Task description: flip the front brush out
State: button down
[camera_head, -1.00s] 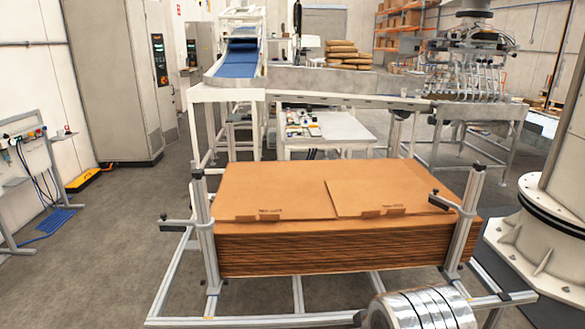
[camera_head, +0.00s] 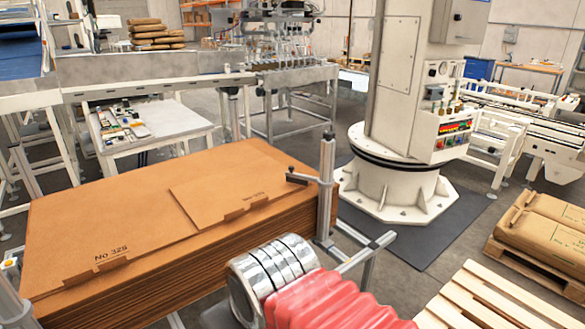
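No part that I can clearly make out as a brush shows. A tall stack of brown cardboard sheets (camera_head: 120,215) stands at the left in a grey metal frame. At its right end is an upright post (camera_head: 327,190) with a dark cap. A short bar (camera_head: 310,179) with a black knob sticks out from this post to the left, over the sheets' edge. I cannot tell whether this bar carries the front brush. A second post (camera_head: 12,300) is cut off at the lower left corner. My gripper is not in view.
A white column on a round bolted base (camera_head: 390,190) stands right of the stack. A pallet with brown bags (camera_head: 545,225) and an empty wooden pallet (camera_head: 480,300) are at lower right. Behind the stack are a work table (camera_head: 160,128) and a conveyor frame (camera_head: 140,90).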

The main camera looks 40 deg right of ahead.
aim_at(296, 178)
jog(key=z, duration=0.3)
jog(key=i, duration=1.35)
jog(key=z, duration=0.3)
